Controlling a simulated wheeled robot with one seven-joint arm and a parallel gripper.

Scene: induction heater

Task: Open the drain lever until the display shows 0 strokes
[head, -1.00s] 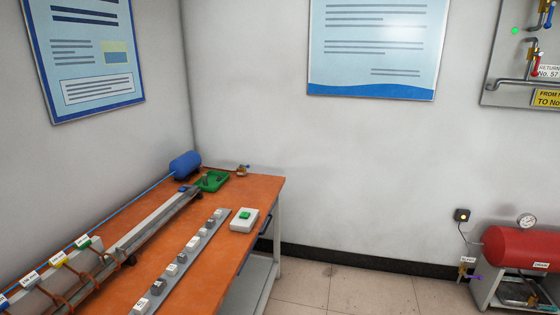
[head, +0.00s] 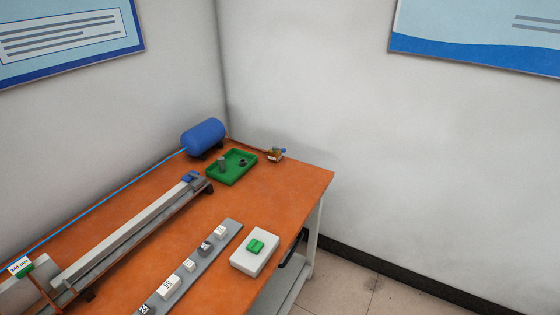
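No part labelled as a drain lever and no stroke display can be made out in the current head view. A blue tank (head: 204,136) lies at the back corner of the orange bench, with a thin blue line running to it. My gripper is not in view.
The orange bench (head: 290,185) fills the lower left. On it are a green tray (head: 231,167), a white box with a green button (head: 255,250), a grey strip with several labelled blocks (head: 205,262) and a long grey rail (head: 130,235). Bare floor (head: 350,285) shows at right.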

